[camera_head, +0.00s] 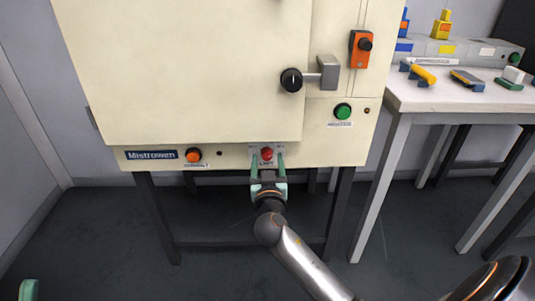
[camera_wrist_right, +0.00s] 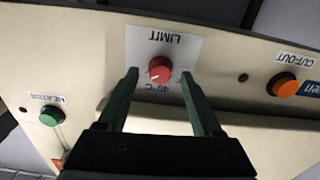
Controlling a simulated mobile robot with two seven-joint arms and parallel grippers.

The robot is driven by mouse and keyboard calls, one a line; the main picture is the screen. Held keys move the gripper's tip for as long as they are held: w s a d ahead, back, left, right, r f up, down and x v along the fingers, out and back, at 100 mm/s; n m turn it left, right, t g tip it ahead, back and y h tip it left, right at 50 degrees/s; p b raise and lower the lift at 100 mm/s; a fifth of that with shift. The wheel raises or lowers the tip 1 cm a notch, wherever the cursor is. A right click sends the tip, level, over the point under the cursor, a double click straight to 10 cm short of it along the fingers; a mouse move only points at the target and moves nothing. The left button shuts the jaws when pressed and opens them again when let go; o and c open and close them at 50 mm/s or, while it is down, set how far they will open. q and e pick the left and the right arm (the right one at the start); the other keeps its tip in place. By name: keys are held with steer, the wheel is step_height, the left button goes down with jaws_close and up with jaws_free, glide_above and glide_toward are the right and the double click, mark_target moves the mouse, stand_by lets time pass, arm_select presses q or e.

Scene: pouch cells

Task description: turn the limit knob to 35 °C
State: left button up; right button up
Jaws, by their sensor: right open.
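The red limit knob (camera_head: 267,153) sits on the lower front strip of the cream cabinet. In the right wrist view the knob (camera_wrist_right: 160,68) is on a white plate (camera_wrist_right: 188,48) that appears upside down, reading "LIMIT" and "40 °C". A small pale mark shows on the knob's lower left there. My right gripper (camera_head: 267,160) is open, with one green finger on each side of the knob. In the right wrist view the gripper (camera_wrist_right: 159,76) shows gaps between fingertips and knob; contact is not visible. A green tip, likely of my left gripper (camera_head: 28,289), shows at the lower left corner.
An orange cut-out button (camera_head: 193,155) is left of the knob. A green button (camera_head: 343,111) and a black door handle (camera_head: 292,80) are above right. An orange switch (camera_head: 361,48) is higher. A white table (camera_head: 430,98) with several tools stands at the right.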

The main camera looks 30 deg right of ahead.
steer(key=shift+w+d, duration=0.2)
steer(key=shift+w, duration=0.1)
jaws_close()
stand_by(0.6)
